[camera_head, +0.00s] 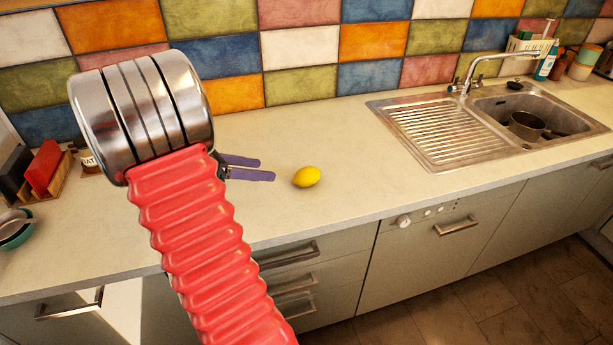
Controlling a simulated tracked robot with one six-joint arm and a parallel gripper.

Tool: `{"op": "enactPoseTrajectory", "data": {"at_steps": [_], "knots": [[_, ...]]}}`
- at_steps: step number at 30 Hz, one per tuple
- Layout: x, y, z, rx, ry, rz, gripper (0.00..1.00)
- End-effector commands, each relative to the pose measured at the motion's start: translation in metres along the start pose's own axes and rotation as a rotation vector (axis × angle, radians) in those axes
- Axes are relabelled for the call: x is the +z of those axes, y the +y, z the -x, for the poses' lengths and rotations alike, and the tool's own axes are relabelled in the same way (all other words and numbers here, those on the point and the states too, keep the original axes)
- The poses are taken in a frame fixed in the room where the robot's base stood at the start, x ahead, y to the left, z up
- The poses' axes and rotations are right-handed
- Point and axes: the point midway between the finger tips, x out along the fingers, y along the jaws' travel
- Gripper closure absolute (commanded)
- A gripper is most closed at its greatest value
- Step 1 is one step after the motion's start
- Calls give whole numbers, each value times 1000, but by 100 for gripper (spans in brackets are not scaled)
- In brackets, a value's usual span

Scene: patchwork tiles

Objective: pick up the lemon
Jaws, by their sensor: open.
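A yellow lemon (306,177) lies on the pale countertop (330,130), left of the sink's draining board. My gripper (272,169) shows as purple fingers just left of the lemon, pointing right toward it. The fingers are open, with a gap between them, and nothing is between them. A clear strip of counter shows between the fingertips and the lemon. My red ribbed arm and its metal joint hide part of the counter and the gripper's base.
A metal sink (520,120) with a ridged draining board (432,130) and a tap (475,72) is at the right; a pot (526,125) sits in its basin. Bowls (15,228) and a red block-like item (43,166) stand at the far left. A tiled wall closes the back.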

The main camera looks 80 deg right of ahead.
Motion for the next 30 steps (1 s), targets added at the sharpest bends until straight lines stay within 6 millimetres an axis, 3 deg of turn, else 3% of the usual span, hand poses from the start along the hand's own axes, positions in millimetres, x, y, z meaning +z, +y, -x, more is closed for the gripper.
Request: {"op": "enactPoseTrajectory", "data": {"at_steps": [5,21,30], "knots": [[0,0,-10,-2,0,-1,33],[0,0,-83,-2,1,-1,33],[0,0,-86,1,1,-1,33]]}}
